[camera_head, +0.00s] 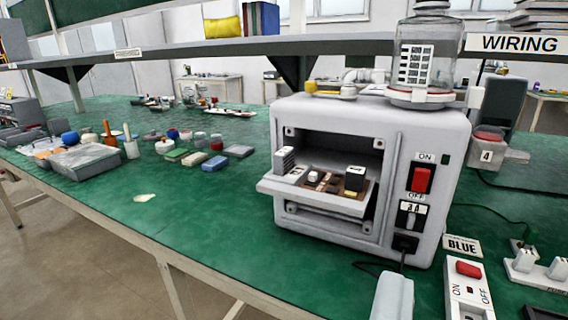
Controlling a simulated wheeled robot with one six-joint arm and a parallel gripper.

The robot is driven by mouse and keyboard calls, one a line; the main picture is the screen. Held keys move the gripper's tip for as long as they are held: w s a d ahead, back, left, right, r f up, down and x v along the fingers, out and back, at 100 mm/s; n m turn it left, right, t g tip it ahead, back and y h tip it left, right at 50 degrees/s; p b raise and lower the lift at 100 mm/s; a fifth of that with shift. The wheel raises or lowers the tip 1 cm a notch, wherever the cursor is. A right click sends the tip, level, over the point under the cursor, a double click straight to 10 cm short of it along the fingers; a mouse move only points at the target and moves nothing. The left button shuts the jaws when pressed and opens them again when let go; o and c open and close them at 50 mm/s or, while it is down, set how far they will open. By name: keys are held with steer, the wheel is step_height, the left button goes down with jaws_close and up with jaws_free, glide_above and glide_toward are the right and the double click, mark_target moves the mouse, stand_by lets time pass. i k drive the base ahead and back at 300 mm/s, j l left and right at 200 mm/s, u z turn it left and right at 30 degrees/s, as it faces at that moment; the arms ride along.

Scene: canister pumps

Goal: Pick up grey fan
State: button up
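I cannot make out a grey fan for certain. The largest grey thing is a box-shaped machine (430,140) on the green bench, with an open front bay. A drawer (275,187) sticks out of the bay and holds small dark and white parts. A red ON/OFF switch (421,180) is on the machine's front. A clear canister (428,55) with a grey lid stands on top. A pale grey block (392,297) is cut off by the bottom edge, and I cannot tell what it is. My gripper is not recognisable in this view.
A shelf (200,49) crosses above the green bench (120,215). Jars, small blocks and a grey box (86,161) stand at the left. A switch panel (468,290) lies at front right near the BLUE label (462,246).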

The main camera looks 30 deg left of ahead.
mark_target(283, 161)
steer(key=i+l+u, duration=0.3)
steer(key=l, duration=0.3)
steer(key=i+l+u, duration=0.3)
steer(key=l, duration=0.45)
steer(key=i+l+u, duration=0.15)
steer(key=l, duration=0.2)
steer(key=i, duration=0.05)
